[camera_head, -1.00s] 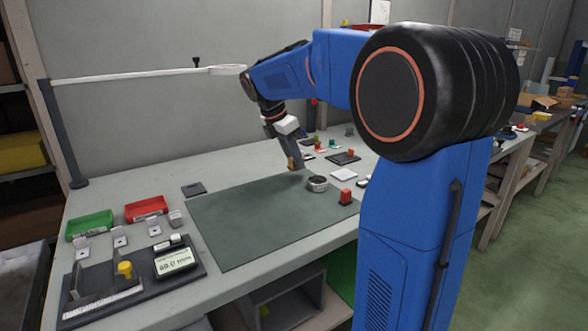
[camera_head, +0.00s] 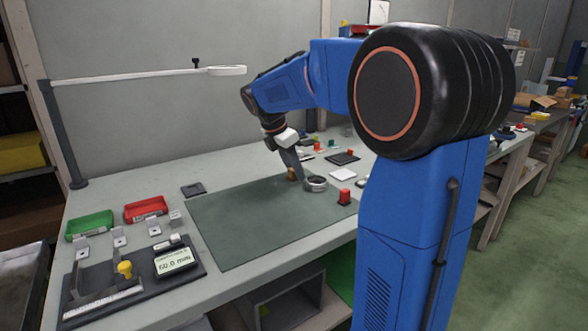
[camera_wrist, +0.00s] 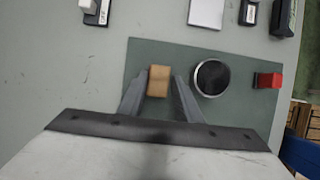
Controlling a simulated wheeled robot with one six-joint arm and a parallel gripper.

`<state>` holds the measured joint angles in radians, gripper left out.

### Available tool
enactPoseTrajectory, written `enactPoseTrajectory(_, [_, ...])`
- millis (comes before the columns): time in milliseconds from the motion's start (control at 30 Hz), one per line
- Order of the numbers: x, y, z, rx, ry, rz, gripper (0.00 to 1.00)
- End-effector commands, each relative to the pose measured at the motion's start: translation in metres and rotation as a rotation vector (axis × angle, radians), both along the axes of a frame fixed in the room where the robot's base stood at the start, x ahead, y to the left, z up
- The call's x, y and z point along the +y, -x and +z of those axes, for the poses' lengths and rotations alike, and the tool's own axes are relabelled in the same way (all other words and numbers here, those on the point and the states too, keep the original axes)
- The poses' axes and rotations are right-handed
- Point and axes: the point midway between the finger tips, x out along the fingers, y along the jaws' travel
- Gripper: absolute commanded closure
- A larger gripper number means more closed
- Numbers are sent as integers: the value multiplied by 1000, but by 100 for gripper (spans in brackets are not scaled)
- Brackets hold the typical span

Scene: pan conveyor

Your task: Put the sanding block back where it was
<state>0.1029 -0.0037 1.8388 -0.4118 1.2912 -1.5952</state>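The sanding block (camera_wrist: 158,81) is a small tan-brown block between the two fingers of my gripper (camera_wrist: 160,88) in the wrist view. In the head view the block (camera_head: 292,174) shows at the fingertips of my gripper (camera_head: 300,175), low at the green mat (camera_head: 235,225). I cannot tell whether its underside touches the mat. A round metal ring or dish (camera_wrist: 210,78) with a dark inside is just right of the fingers; it also shows in the head view (camera_head: 316,183).
A red block (camera_wrist: 267,80) stands right of the ring. A white square (camera_wrist: 206,12) and small dark-based items lie beyond the mat. Green (camera_head: 90,224) and red (camera_head: 146,209) trays and a display (camera_head: 175,261) are at left. The mat's left part is clear.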

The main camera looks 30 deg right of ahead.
Motion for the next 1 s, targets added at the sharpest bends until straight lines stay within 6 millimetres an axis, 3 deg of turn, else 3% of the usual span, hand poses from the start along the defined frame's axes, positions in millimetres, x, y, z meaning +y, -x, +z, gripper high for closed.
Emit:
enactPoseTrajectory(33, [1,-1,-8,9,-5,1,55])
enactPoseTrajectory(367, [1,-2,-5,11,-7,1,55])
enactPoseTrajectory(1000, [41,-2,99,2,-3,2,55])
